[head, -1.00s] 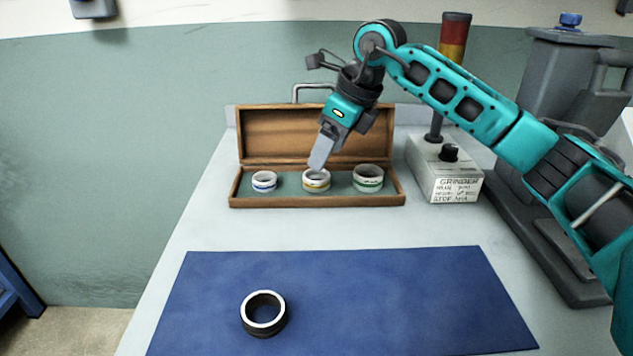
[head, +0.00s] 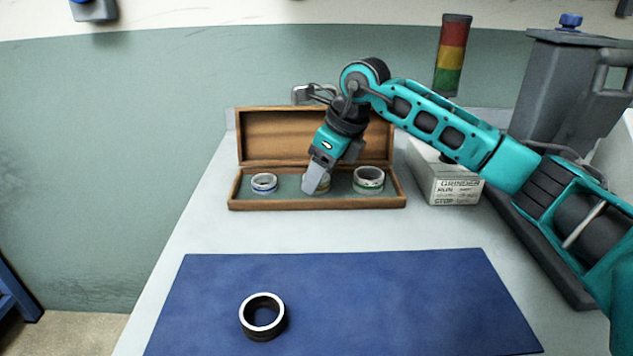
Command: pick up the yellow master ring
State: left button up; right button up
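The yellow master ring (head: 325,184) stands in the middle of the open wooden box, mostly hidden behind my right gripper. My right gripper (head: 316,181) points down into the box, its fingers in front of or at the ring. Its fingers overlap in this view, so I cannot tell whether they are open or shut, or whether they touch the ring. My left gripper is not in view.
The wooden box (head: 318,206) also holds a blue-marked ring (head: 264,184) on the left and a green-marked ring (head: 369,180) on the right. A dark ring (head: 263,317) lies on the blue mat (head: 390,300).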

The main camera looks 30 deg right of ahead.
jog(key=c, duration=0.4)
jog(key=shift+r, duration=0.15)
